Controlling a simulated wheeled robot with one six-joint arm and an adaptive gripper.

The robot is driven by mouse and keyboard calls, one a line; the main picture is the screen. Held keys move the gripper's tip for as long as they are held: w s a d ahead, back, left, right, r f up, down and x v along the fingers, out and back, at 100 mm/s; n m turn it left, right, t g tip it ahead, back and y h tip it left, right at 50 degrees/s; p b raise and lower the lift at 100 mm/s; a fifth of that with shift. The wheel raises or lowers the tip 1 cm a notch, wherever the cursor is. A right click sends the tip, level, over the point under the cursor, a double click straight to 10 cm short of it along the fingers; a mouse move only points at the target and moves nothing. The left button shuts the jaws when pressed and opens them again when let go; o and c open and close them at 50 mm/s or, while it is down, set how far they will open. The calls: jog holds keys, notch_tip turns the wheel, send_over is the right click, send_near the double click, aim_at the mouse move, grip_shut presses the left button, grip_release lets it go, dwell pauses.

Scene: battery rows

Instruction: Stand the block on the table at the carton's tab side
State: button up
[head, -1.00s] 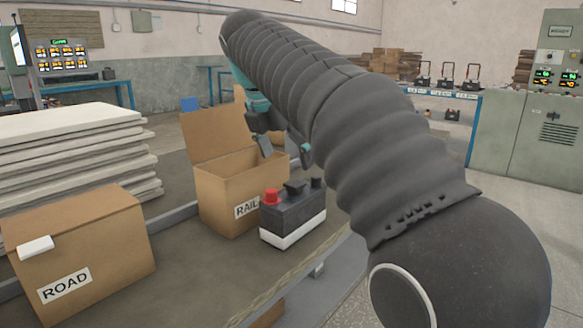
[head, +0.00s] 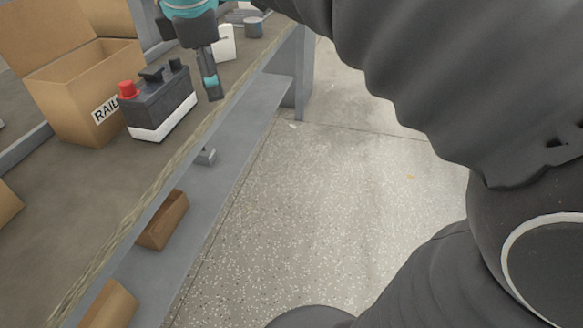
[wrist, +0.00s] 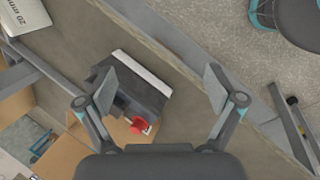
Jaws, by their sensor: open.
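The block (head: 163,103) is dark grey with a white base, a red cap and black fittings on top, like a battery. It stands upright on the table, right beside the open carton marked RAIL (head: 70,98) in the head view. My gripper (head: 207,70) hangs just beyond and right of the block. In the wrist view my gripper (wrist: 160,82) has its jaws wide apart and holds nothing. The block (wrist: 148,82) shows between the fingers there, nearer the left finger, which covers part of its end. I see no tab on the visible faces of the carton.
The table (head: 70,230) has bare room at the near side, up to its right edge. A white labelled object (head: 225,42) stands behind my gripper. Brown boxes (head: 163,220) lie on the lower shelf. Speckled floor lies to the right. A white 20 mm object (wrist: 22,15) shows in the wrist view.

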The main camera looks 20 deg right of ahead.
jog(key=s+d+f+m, duration=0.4)
jog(key=s+f+m, duration=0.4)
jog(key=f, duration=0.1)
jog(key=s+d+f+m+t+y, duration=0.1)
jog(key=s+d+f+m, duration=0.2)
jog(key=s+f+m, duration=0.5)
jog(key=shift+s+d+f+m+t, duration=0.15)
jog(key=shift+d+f+m+t, duration=0.2)
jog(key=shift+f+m, duration=0.45)
jog(key=shift+f, duration=0.15)
